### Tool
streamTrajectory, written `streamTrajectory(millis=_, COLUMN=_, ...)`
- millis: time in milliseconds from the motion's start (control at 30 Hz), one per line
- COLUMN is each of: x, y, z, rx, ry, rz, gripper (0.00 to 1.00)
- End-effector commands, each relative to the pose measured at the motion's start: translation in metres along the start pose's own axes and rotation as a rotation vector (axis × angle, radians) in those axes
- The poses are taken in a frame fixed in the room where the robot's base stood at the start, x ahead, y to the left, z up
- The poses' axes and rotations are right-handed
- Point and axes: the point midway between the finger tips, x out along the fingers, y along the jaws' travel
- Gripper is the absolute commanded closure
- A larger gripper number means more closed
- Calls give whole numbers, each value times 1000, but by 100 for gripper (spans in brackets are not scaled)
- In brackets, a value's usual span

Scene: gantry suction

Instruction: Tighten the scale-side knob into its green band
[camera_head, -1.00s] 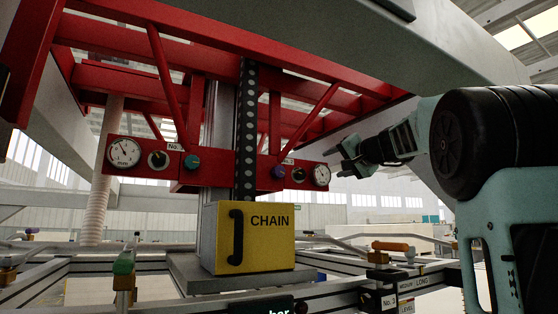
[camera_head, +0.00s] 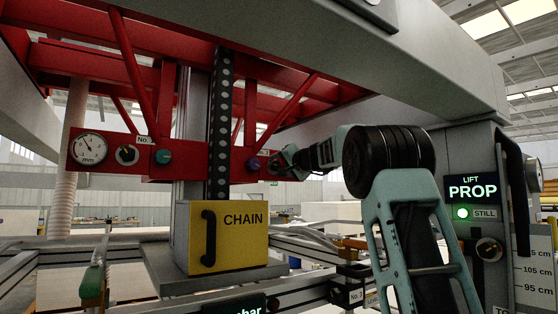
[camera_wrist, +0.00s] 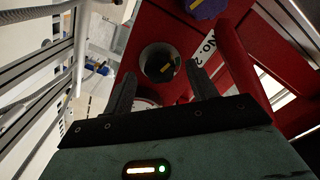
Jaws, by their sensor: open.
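A red panel (camera_head: 215,160) hangs under the red frame. At its right end a purple knob (camera_head: 253,164) shows beside my gripper (camera_head: 280,161), which hides the right-hand gauge and dark knob in the head view. In the wrist view, a round dark knob (camera_wrist: 160,62) with a yellow mark sits between the tips of my open gripper (camera_wrist: 161,74); contact cannot be told. The purple knob (camera_wrist: 204,7) and a "NO. 2" label (camera_wrist: 202,50) are above it. A pale gauge rim (camera_wrist: 146,102) is mostly hidden below. No green band is readable.
The panel's left end holds a gauge marked mm (camera_head: 88,147), a dark knob (camera_head: 127,154) and a teal knob (camera_head: 163,157). A yellow CHAIN box (camera_head: 228,237) stands below. A LIFT PROP post (camera_head: 473,190) with a cm scale (camera_head: 534,265) stands at right.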

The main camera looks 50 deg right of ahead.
Motion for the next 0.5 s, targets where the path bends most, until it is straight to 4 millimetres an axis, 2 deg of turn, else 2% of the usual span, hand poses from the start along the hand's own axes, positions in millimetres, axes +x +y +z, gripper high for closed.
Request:
streamTrajectory(millis=167, x=13, y=-1, z=0, rx=1, ry=-1, rz=0, gripper=43)
streamTrajectory(millis=467, x=15, y=0, z=1, rx=0, ry=0, rz=-1, gripper=43)
streamTrajectory(millis=500, x=15, y=0, z=1, rx=0, ry=0, rz=0, gripper=51)
